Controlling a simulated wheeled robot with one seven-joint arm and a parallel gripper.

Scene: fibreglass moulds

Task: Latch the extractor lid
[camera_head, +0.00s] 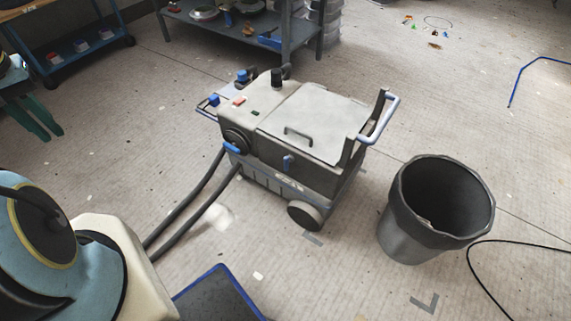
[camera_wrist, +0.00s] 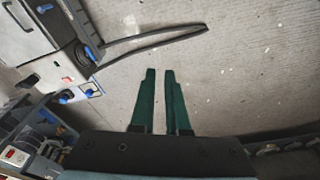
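The extractor (camera_head: 262,171) is a grey wheeled machine standing on the floor in the middle of the head view. Its pale lid (camera_head: 318,118) lies down on the top, with a dark handle. A blue latch (camera_head: 288,162) is on the front side below the lid edge; whether it is engaged is too small to tell. My gripper (camera_head: 54,133) is at the far left, well away from the extractor. In the wrist view its green fingers (camera_wrist: 160,70) are a narrow gap apart with nothing between them. Part of the extractor (camera_wrist: 62,50) shows there at upper left.
A dark bin (camera_head: 412,238) stands right of the extractor, with a black cable on the floor beyond. Two hoses (camera_head: 190,212) run from the extractor toward lower left. A grey shelf table (camera_head: 290,42) stands behind. A blue-edged dark panel (camera_head: 222,297) is in front. Open floor lies left of the extractor.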

